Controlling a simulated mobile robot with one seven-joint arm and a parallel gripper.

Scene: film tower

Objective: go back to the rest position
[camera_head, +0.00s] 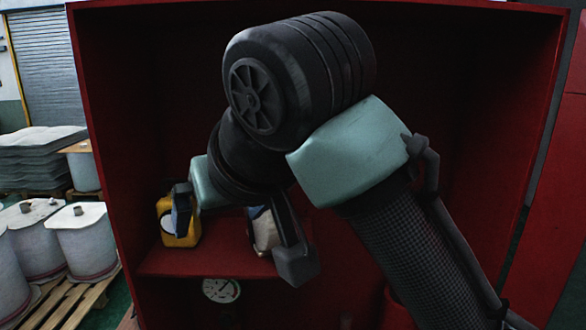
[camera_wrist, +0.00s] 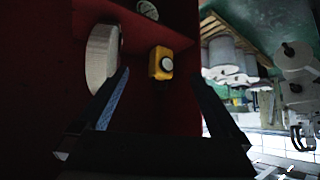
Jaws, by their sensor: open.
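My gripper (camera_head: 240,248) is open in front of a red cabinet (camera_head: 115,110), its fingers spread wide and nothing between them. In the wrist view my gripper (camera_wrist: 161,76) also shows empty. A yellow device (camera_head: 182,232) with a pale round face stands on the cabinet's shelf, partly behind the left finger. In the wrist view the yellow device (camera_wrist: 160,65) appears beyond the gap between the fingertips, apart from them. My arm hides much of the cabinet's inside.
The red shelf (camera_head: 205,262) also bears a whitish object (camera_head: 264,230), partly behind the right finger. A round gauge (camera_head: 221,290) is below the shelf. White drums (camera_head: 85,240) on a wooden pallet (camera_head: 75,305) stand left of the cabinet. The cabinet's side walls flank my arm.

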